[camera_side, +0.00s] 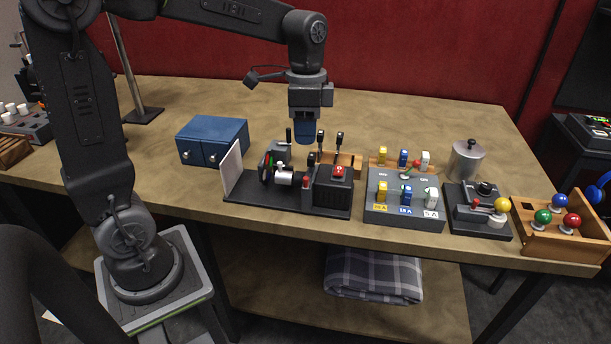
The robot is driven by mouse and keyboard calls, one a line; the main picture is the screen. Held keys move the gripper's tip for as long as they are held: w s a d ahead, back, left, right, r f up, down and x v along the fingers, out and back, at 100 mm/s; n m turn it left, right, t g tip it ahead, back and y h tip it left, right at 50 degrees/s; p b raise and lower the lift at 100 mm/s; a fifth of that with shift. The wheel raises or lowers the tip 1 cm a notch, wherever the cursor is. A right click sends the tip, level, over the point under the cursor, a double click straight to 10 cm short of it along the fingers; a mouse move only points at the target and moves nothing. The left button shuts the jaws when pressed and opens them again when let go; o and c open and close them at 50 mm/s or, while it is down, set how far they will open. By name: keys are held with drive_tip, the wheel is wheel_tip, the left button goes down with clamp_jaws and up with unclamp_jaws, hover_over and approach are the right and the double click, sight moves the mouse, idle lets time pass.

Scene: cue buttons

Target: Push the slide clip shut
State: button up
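My gripper (305,138) points straight down above the back of a dark machine (260,197) with a black base. Its lower end looks blue, and the fingers are too small to tell whether they are open or shut. The machine carries a white upright panel (232,168), a white roller (284,178) and a black box with a red button (339,170). Black levers (340,138) stand behind it. I cannot single out the slide clip in this view; parts of the machine behind the roller are small and partly hidden.
A blue two-door box (213,142) stands left. To the right are a grey switch panel (403,206), a dark device with a yellow knob (502,205), a metal canister (465,160) and a wooden tray (560,240) with coloured balls. The table's back is mostly clear.

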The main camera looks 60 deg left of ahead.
sight(306, 177)
drive_tip(key=f, duration=1.1)
drive_tip(key=shift+s+d+f, duration=0.2)
drive_tip(key=shift+d, duration=0.05)
clamp_jaws()
